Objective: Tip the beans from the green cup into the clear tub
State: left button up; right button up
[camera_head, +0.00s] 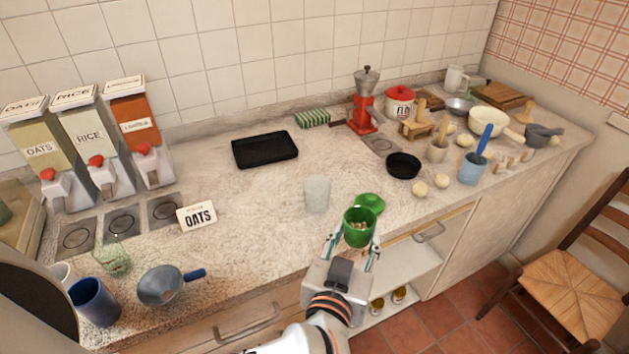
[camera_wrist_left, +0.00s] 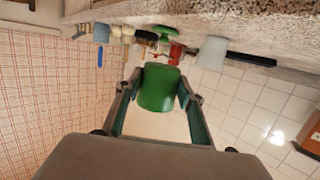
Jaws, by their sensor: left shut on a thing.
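The green cup (camera_head: 358,228) is between the fingers of my left gripper (camera_head: 350,250), which is shut on it. The cup is roughly upright, and pale beans show inside its open top. It also fills the space between the fingers in the left wrist view (camera_wrist_left: 160,88). The clear tub (camera_head: 317,194) stands upright on the counter, to the left of and behind the cup, apart from it. The tub looks empty. It also shows in the left wrist view (camera_wrist_left: 212,52). My right gripper is not in view.
A green lid (camera_head: 369,202) lies just behind the cup. A black tray (camera_head: 265,149) lies farther back. A black bowl (camera_head: 403,165) and pale balls (camera_head: 420,189) are to the right. Counter around the tub is clear.

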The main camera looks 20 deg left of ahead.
aim_at(316, 187)
jog(key=i+l+u, duration=0.25)
jog(key=l+u, duration=0.25)
jog(key=i+l+u, duration=0.1)
jog(key=l+u, duration=0.15)
jog(key=l, duration=0.2)
jog(key=l+u, duration=0.2)
jog(key=l, duration=0.2)
jog(key=i, duration=0.05)
